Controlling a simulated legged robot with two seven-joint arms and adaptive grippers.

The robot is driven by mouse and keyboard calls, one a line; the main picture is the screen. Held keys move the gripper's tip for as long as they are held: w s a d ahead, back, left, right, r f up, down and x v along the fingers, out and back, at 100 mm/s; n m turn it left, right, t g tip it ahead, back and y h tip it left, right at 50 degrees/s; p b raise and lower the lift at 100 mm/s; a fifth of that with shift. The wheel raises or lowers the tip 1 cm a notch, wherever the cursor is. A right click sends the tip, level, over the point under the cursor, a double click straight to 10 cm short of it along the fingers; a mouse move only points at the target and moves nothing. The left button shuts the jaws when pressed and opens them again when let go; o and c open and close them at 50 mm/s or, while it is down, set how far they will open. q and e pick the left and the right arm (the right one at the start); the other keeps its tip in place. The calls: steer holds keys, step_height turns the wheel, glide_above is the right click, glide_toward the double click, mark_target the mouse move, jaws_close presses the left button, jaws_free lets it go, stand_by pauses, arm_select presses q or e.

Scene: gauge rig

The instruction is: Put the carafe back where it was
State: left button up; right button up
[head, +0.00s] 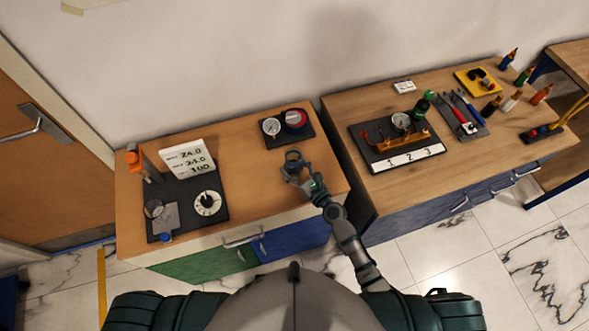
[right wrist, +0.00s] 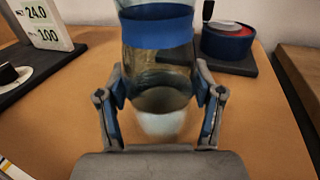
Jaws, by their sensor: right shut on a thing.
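The carafe is clear glass with a wide blue band, and it stands out in the right wrist view (right wrist: 158,45). My right gripper (right wrist: 160,105) has a finger on each side of it and is shut on it. The carafe looks upright, over the wooden bench top; I cannot tell whether its base touches the wood. In the head view my right gripper (head: 297,170) is over the right part of the left bench (head: 245,180), in front of a small black mat. The carafe is small and hard to make out there. My left gripper is not in view.
Bench middle is clear. A second bench (head: 400,205) stands right across a gap.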

steer(key=shift+a+f, duration=0.1)
steer(key=shift+f, duration=0.35)
steer(key=shift+r, duration=0.15)
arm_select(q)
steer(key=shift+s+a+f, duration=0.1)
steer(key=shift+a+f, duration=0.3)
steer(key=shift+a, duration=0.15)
arm_select(e)
steer(key=o, duration=1.5)
steer(key=shift+d, duration=0.3)
steer(key=shift+c, duration=0.2)
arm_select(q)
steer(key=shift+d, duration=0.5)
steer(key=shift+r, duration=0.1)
arm_select(e)
steer(key=shift+s, duration=0.15)
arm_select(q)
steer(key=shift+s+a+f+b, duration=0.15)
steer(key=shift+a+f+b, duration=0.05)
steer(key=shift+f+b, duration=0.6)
arm_select(e)
steer(key=v, duration=1.1)
steer(key=shift+s+d, duration=0.3)
